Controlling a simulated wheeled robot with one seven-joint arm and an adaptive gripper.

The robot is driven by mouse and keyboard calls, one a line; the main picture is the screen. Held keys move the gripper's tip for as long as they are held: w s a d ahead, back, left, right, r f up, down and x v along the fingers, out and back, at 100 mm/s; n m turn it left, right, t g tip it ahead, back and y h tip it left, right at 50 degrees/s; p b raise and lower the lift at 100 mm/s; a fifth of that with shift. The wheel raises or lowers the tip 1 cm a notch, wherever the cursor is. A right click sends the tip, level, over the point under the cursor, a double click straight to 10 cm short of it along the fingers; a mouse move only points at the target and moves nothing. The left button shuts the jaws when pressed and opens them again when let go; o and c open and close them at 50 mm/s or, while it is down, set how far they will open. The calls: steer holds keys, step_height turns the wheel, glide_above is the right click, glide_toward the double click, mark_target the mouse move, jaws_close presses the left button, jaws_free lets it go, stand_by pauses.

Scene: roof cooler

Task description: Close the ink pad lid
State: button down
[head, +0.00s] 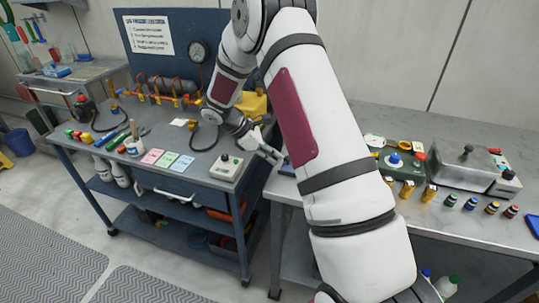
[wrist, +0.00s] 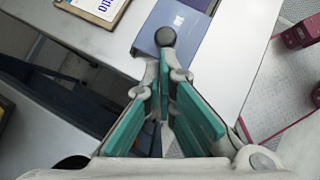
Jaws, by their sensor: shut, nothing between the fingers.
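A blue, box-like item, apparently the ink pad (wrist: 187,28), is at the top middle of the wrist view, with a small pale mark on its face. A sliver of blue, likely the same item (head: 287,167), shows in the head view, mostly hidden behind my arm. I cannot tell the angle of its lid. A round dark knob (wrist: 166,37) appears in front of the blue item, just beyond my fingertips. My gripper (wrist: 165,78) is shut and empty, its teal-padded fingers pointing toward the blue item. In the head view my gripper (head: 267,152) is at the right bench's left end.
A framed sign or card (wrist: 95,8) lies near the blue item. A grey control box (head: 227,167) and coloured cards (head: 168,159) are on the left workbench. The right bench (head: 440,215) holds a metal-lidded box (head: 462,165) and several small bottles. A gap separates the benches.

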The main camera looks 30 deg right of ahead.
steer(key=s+d+p, duration=0.1)
steer(key=s+d, duration=0.1)
steer(key=s+d+p, duration=0.1)
steer(key=s+d, duration=0.1)
steer(key=s, duration=0.1)
steer(key=shift+s+d+r+p, duration=0.15)
steer(key=shift+s+d+p, duration=0.05)
steer(key=shift+s+p, duration=0.15)
steer(key=shift+s+d, duration=0.2)
steer(key=shift+s, duration=0.1)
steer(key=shift+w, duration=0.1)
